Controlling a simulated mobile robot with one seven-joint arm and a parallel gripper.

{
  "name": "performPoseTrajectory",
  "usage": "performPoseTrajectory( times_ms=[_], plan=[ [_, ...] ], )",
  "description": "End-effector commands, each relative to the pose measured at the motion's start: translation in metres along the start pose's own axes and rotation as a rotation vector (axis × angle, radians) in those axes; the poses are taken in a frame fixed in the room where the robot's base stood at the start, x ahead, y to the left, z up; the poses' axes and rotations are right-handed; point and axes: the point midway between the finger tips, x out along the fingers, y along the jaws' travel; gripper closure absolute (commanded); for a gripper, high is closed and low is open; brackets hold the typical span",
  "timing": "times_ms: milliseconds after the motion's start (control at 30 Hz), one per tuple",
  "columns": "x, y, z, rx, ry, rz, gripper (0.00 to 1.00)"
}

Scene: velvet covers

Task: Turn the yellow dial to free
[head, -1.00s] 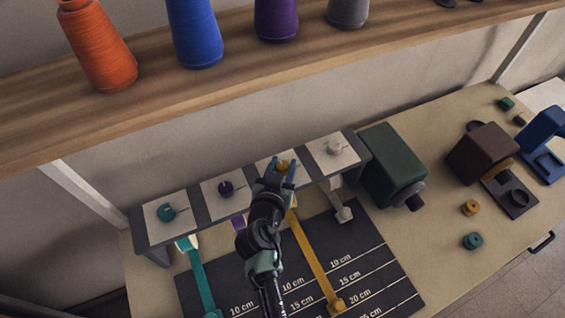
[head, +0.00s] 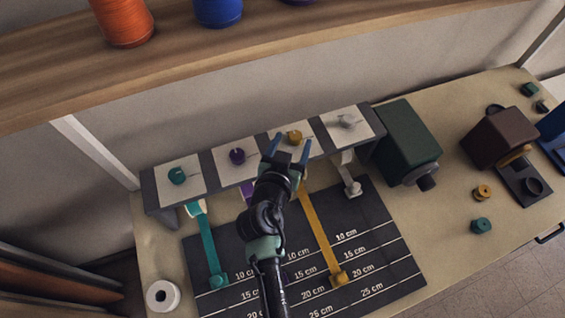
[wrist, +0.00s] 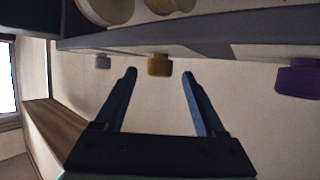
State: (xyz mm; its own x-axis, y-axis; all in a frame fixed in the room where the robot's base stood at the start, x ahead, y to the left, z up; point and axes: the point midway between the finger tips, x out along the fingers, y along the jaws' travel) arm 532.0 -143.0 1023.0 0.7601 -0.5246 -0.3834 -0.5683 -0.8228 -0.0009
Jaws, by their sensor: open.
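The yellow dial (head: 295,137) sits on a white plate in the dark grey rack, between the purple dial (head: 237,156) and the grey dial (head: 347,121). Its pointer setting is too small to read. My gripper (head: 290,147) is open and empty just in front of it, its blue fingers spread wide. In the wrist view the yellow dial (wrist: 159,66) shows centred between and just beyond the fingertips (wrist: 159,74), apart from them. A yellow strap (head: 318,235) runs from below this dial across the dark measuring mat.
A teal dial (head: 177,176) is at the rack's left end. A green box-shaped device (head: 405,135) stands right of the rack. The wooden shelf (head: 250,50) with thread cones overhangs behind. A white roll (head: 162,296) lies at the front left.

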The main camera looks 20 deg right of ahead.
Motion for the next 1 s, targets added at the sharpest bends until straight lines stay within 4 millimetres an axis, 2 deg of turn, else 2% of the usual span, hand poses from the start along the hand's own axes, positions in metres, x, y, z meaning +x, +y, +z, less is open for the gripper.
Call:
performPoseTrajectory(
  times_ms=[300,500,700,1000],
  plan=[
    [-0.058,-0.001,0.003,0.000,-0.001,-0.003,0.28],
    [-0.085,-0.001,0.002,-0.002,0.000,-0.003,0.28],
    [-0.095,0.000,0.001,-0.001,-0.001,-0.001,0.28],
    [-0.095,0.000,0.000,-0.001,0.000,-0.001,0.28]
  ],
)
